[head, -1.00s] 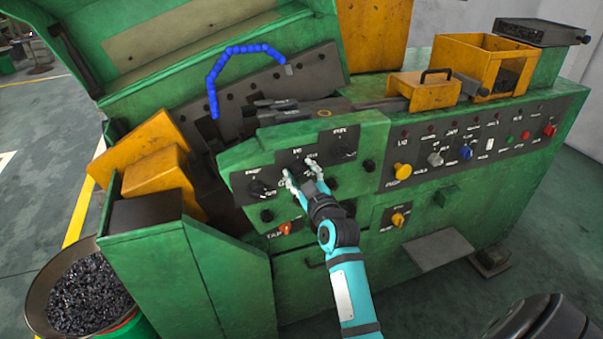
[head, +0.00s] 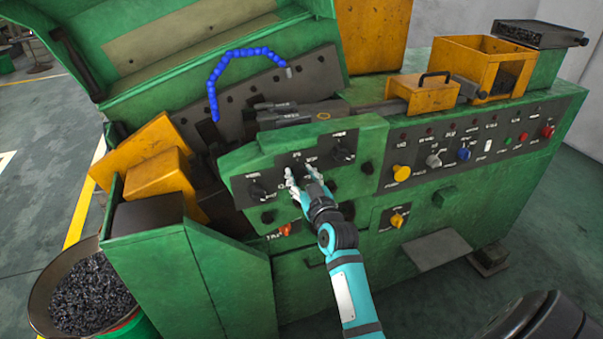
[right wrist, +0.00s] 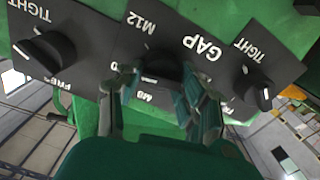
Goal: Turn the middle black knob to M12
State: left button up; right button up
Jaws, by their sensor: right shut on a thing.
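The middle black knob (right wrist: 158,67) sits on its dark plate between two other knobs. In the right wrist view the M12 label is at the plate's upper left and GAP is to the right. A white mark shows low on the knob, but its exact setting is hard to read. My right gripper (head: 300,175) is at the middle knob on the green control panel (head: 236,168). In the right wrist view its fingers (right wrist: 158,92) lie on either side of the knob, shut on it. The gripper hides most of the knob in the head view. My left gripper is not in view.
A black knob (head: 260,190) is to the left and another (head: 344,153) is to the upper right. A red knob (head: 286,229) is below. A panel with coloured buttons (head: 464,154) extends to the right. The machine's green lid (head: 190,50) stands open.

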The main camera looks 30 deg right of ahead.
jog(key=m+p, duration=0.1)
jog(key=m, duration=0.3)
jog(key=shift+d+r+m+p, duration=0.1)
jog(key=shift+r+m+p, duration=0.05)
jog(key=shift+m+p, duration=0.75)
jog(key=shift+m, duration=1.1)
jog(key=o, duration=1.1)
jog(key=shift+o, duration=0.2)
jog(key=shift+s, duration=0.1)
jog(key=v, duration=1.2)
jog(key=shift+d, duration=0.1)
